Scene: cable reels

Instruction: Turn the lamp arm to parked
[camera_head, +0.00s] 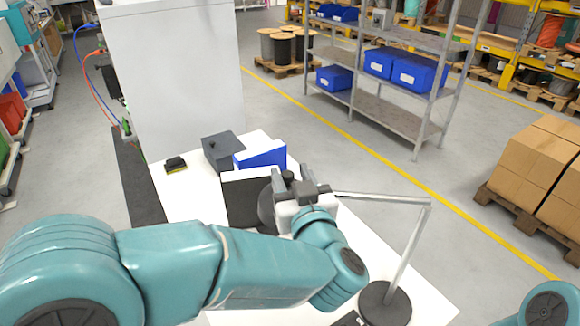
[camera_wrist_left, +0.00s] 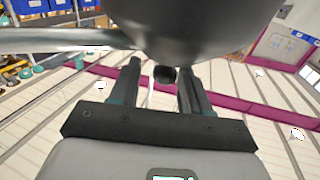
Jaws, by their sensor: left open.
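The desk lamp has a round dark base (camera_head: 385,304), a slanting grey post (camera_head: 411,248) and a grey lamp arm (camera_head: 380,198) reaching left from the post's top. The arm's left end and dark lamp head (camera_head: 266,207) are partly hidden behind my left gripper (camera_head: 291,182). In the left wrist view the dark head (camera_wrist_left: 200,28) fills the top, and the lamp arm (camera_wrist_left: 60,40) enters from the left. My left gripper (camera_wrist_left: 160,78) is open, with a small dark knob (camera_wrist_left: 165,74) seen between its fingers; I cannot tell whether they touch it. My right gripper is out of view.
The white table (camera_head: 180,200) carries a dark grey box (camera_head: 222,150), blue and white binders (camera_head: 262,156) behind the gripper, and a small black-yellow block (camera_head: 175,165). A white cabinet (camera_head: 175,80) stands behind. A metal shelf (camera_head: 385,105) and cartons (camera_head: 535,165) are farther right.

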